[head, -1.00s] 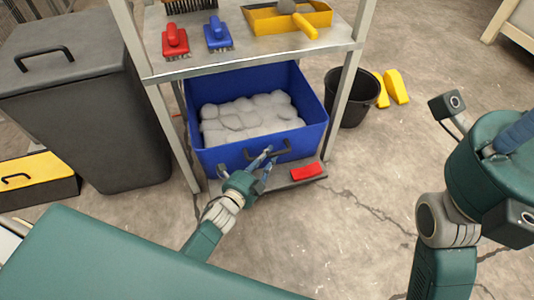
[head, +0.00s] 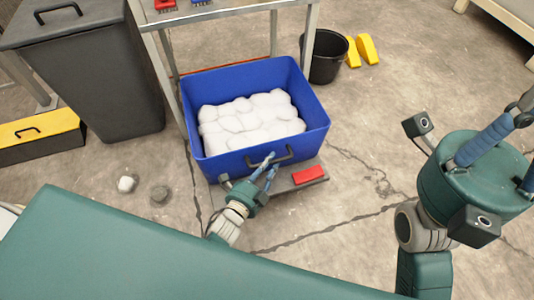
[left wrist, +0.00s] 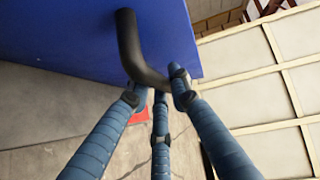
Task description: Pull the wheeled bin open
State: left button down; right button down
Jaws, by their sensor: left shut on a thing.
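The blue bin (head: 215,148) is filled with white lumpy stuffing (head: 250,118). It stands out in front of the shelf frame, with its open top in view. Its dark handle (head: 292,157) is on the front wall; it also shows large in the left wrist view (left wrist: 128,45). My left gripper (head: 268,163) is shut on the handle, its blue fingers around the bar. My right gripper (head: 503,137) hangs empty at the right edge, its fingers partly cut off. The bin's wheels are hidden.
A grey plate (head: 283,186) with a red block (head: 308,173) lies low before the bin. A grey lidded bin (head: 95,80), black bucket (head: 325,62) and yellow pieces (head: 367,48) stand around. Floor to the right is clear.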

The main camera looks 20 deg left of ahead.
pick_arm(q)
jog(key=shift+s+d, duration=0.5)
jog(key=shift+s, duration=0.3)
jog(key=c, duration=1.6)
grip_release()
jog(key=shift+o, duration=0.2)
jog(key=v, duration=0.7)
jog(key=shift+s, duration=0.25)
